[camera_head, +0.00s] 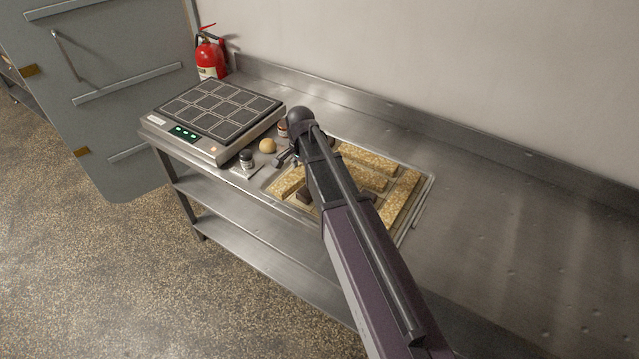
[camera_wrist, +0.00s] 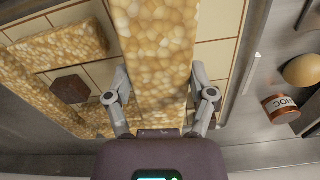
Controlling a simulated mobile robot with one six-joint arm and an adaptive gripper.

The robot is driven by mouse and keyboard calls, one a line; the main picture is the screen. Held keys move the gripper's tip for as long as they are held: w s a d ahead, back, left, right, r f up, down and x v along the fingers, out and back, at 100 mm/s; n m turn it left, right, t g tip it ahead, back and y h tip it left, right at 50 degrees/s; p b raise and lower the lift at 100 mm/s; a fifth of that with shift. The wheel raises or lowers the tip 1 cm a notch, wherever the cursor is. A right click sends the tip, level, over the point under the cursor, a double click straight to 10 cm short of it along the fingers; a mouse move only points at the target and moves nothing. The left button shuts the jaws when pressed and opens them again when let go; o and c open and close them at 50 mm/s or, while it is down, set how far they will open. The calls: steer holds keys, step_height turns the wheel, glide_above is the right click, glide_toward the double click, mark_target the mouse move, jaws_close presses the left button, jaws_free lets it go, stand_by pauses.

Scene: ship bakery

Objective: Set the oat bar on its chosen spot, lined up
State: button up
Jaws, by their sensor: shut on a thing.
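A long golden oat bar (camera_wrist: 155,40) lies between my two fingers in the wrist view and looks larger than the other bars. My gripper (camera_wrist: 159,72) is shut on it, one finger on each long side. In the head view my gripper (camera_head: 287,157) is over the left part of the tray, partly hidden by my arm. A bar at the tray's left (camera_head: 286,183) appears to be the same one. The shallow tray (camera_head: 428,190) has pale tiled spots (camera_wrist: 216,60). Whether the held bar touches the tray is unclear.
Other oat bars lie at the back (camera_head: 369,158) and right (camera_head: 402,195) of the tray. A dark brown block (camera_wrist: 70,89) sits among them. A bun (camera_head: 267,146), small jars (camera_head: 246,158) and a panelled scale-like device (camera_head: 214,118) stand left. The counter's right is clear.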

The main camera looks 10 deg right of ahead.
mark_target(281, 184)
steer(key=n, duration=0.1)
steer(key=s+a+n, duration=0.1)
steer(key=n, duration=0.1)
steer(key=a+n, duration=0.1)
steer(key=n, duration=0.1)
steer(key=shift+s+f+b, duration=0.15)
steer(key=shift+f+b, duration=0.15)
steer(key=shift+f, duration=0.05)
steer(key=n, duration=0.1)
steer(key=a+n, duration=0.1)
steer(key=n, duration=0.1)
steer(key=s+n, duration=0.1)
steer(key=shift+a+f+n, duration=0.3)
steer(key=shift+a, duration=0.05)
steer(key=n, duration=0.1)
steer(key=a+n, duration=0.1)
steer(key=n, duration=0.1)
steer(key=s+n+b, duration=0.1)
steer(key=n, duration=0.1)
steer(key=shift+a+f, duration=0.3)
steer(key=shift+a, duration=0.1)
steer(key=n, duration=0.1)
steer(key=a+n, duration=0.1)
steer(key=n, duration=0.1)
steer(key=s+n, duration=0.1)
steer(key=n, duration=0.1)
steer(key=shift+s+a+f+b, duration=0.1)
steer(key=shift+a+f+b, duration=0.1)
steer(key=shift+a+b, duration=0.1)
